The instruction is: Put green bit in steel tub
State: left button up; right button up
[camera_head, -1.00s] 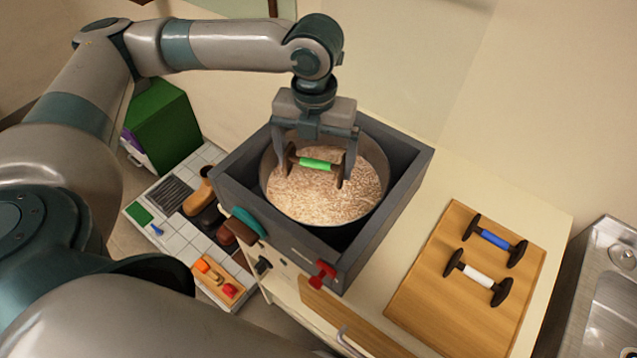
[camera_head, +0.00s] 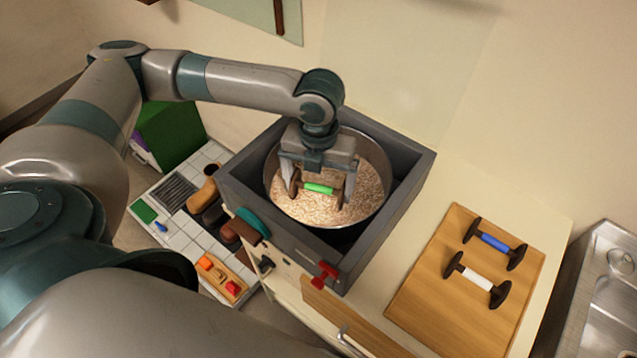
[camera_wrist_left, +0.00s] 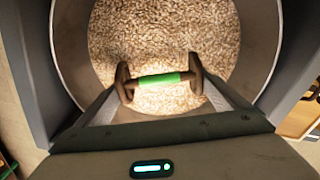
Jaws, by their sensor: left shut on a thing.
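The green bit (camera_head: 319,188) has a green middle bar and dark brown end pieces. My left gripper (camera_head: 318,193) points down and is shut on it, with a finger at each end. The bit is level, inside the steel tub's mouth and just above or at the grain; I cannot tell if it touches. The round steel tub (camera_head: 377,164) holds pale flakes and sits in a dark grey square frame. In the left wrist view the green bit (camera_wrist_left: 160,80) lies between the fingers, with the tub wall (camera_wrist_left: 75,45) around it. My right gripper is not in view.
The dark grey frame (camera_head: 407,190) rises around the tub. A wooden board (camera_head: 425,285) to the right holds a blue bit (camera_head: 494,242) and a white bit (camera_head: 477,279). A red clamp (camera_head: 325,274) sticks out at the frame's front. A metal sink (camera_head: 605,290) is at far right.

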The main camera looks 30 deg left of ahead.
aim_at(319, 187)
pick_arm(q)
jog(key=shift+f, duration=0.3)
jog(key=shift+f, duration=0.15)
jog(key=o, duration=0.9)
jog(key=shift+r, duration=0.65)
jog(key=shift+r+b, duration=1.25)
jog(key=shift+r, duration=4.3)
